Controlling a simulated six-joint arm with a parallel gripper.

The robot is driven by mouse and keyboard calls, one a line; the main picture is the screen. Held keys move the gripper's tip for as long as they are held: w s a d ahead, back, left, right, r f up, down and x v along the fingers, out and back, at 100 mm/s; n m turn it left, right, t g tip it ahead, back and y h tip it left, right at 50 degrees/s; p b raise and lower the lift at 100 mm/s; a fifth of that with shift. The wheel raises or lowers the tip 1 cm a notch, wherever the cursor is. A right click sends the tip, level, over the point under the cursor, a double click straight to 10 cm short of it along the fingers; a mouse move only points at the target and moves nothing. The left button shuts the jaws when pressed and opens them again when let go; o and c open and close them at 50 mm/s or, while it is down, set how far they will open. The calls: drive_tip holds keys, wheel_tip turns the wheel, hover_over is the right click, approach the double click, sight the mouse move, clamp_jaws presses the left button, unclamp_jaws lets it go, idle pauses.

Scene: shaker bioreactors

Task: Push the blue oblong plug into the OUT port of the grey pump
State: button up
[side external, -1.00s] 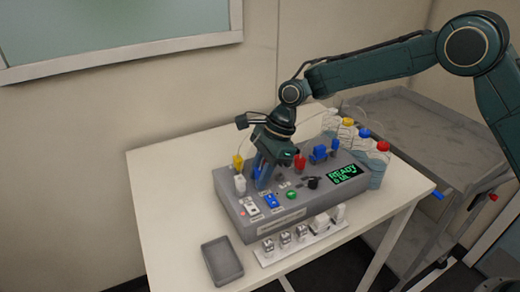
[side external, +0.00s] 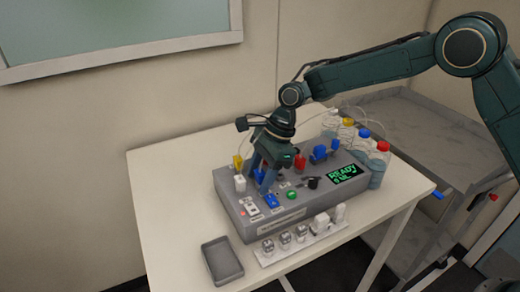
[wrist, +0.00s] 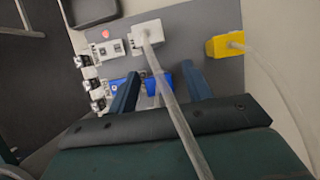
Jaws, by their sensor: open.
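The grey pump (side external: 228,196) stands on the white table, with a lit display reading READY on its right. A blue plug (wrist: 160,80) sits on the pump top between my fingers, with a clear tube rising near it. My gripper (side external: 262,183) is open over the pump's left part. In the wrist view its fingers (wrist: 160,71) stand either side of the blue plug, with gaps. A blue panel part (wrist: 118,84) lies left of the fingers. Port lettering is too small to read, and my fingers partly hide the plug, so its seating depth cannot be told.
A white plug (wrist: 147,36) and yellow plug (wrist: 224,45) with tubes are close to my fingers. Several bottles (side external: 378,165) are behind. A grey tray (side external: 222,262) lies in front; the table's left is clear.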

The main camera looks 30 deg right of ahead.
drive_tip(key=shift+r, duration=0.1)
drive_tip(key=v, duration=1.3)
drive_tip(key=shift+r, duration=0.3)
drive_tip(key=shift+d, duration=0.15)
drive_tip(key=s+d+r+n+t+h, duration=0.1)
drive_tip(key=s+d+r+n+t, duration=0.1)
drive_tip(key=s+d+r+n, duration=0.4)
drive_tip(key=s+d+r+n+t+h, duration=0.1)
drive_tip(key=s+d+r+n, duration=0.25)
drive_tip(key=s, duration=0.45)
drive_tip(key=s+d+f+n+t+h, duration=0.1)
drive_tip(key=s+d+n, duration=0.3)
drive_tip(key=s, duration=0.5)
drive_tip(key=s+d+f+n+t+h, duration=0.1)
drive_tip(key=s+d+f+n, duration=0.2)
drive_tip(key=s+d, duration=0.3)
drive_tip(key=s+n, duration=0.1)
drive_tip(key=s, duration=0.3)
drive_tip(key=shift+t+h, duration=0.3)
